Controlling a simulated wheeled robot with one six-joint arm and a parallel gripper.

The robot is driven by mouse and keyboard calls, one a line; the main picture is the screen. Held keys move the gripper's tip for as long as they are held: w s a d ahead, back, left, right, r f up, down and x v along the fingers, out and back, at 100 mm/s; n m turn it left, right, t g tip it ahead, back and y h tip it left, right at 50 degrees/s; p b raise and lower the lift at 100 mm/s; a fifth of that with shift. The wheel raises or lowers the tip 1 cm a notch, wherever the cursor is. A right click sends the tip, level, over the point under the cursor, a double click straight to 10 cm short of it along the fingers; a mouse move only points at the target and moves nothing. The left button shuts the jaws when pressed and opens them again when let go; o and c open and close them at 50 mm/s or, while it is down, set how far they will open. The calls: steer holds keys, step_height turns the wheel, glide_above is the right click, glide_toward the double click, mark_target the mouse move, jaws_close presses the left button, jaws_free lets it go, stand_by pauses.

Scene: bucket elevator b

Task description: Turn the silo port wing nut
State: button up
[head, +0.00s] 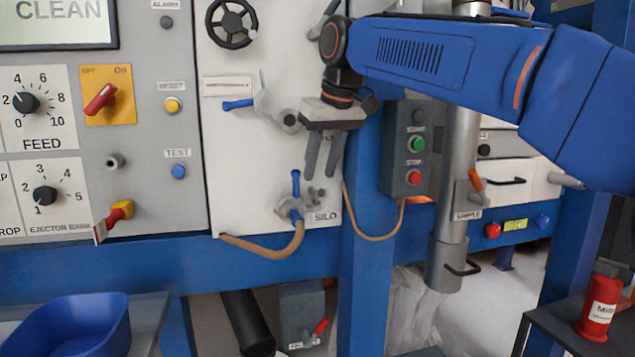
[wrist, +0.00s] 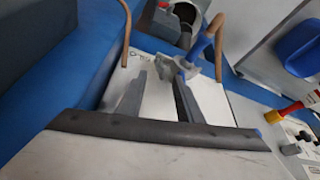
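The silo port (head: 290,208) is a grey fitting at the lower right of the white panel, beside the SILO label (head: 325,216). Its grey wing nut (head: 316,194) sits at the right of the fitting, just below my fingertips in the head view. My gripper (head: 320,175) points downward, with its two fingers apart and nothing between them. In the wrist view my gripper (wrist: 160,77) is also open, and the grey port hardware with the wing nut (wrist: 181,66) lies beyond the right fingertip. I see no contact; the finger partly overlaps the hardware there.
Another fitting with a blue handle (head: 238,104) is above left. The START/STOP box (head: 408,148) and blue post (head: 366,255) stand close on the right.

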mark_target(316, 188)
steer(key=shift+x, duration=2.1)
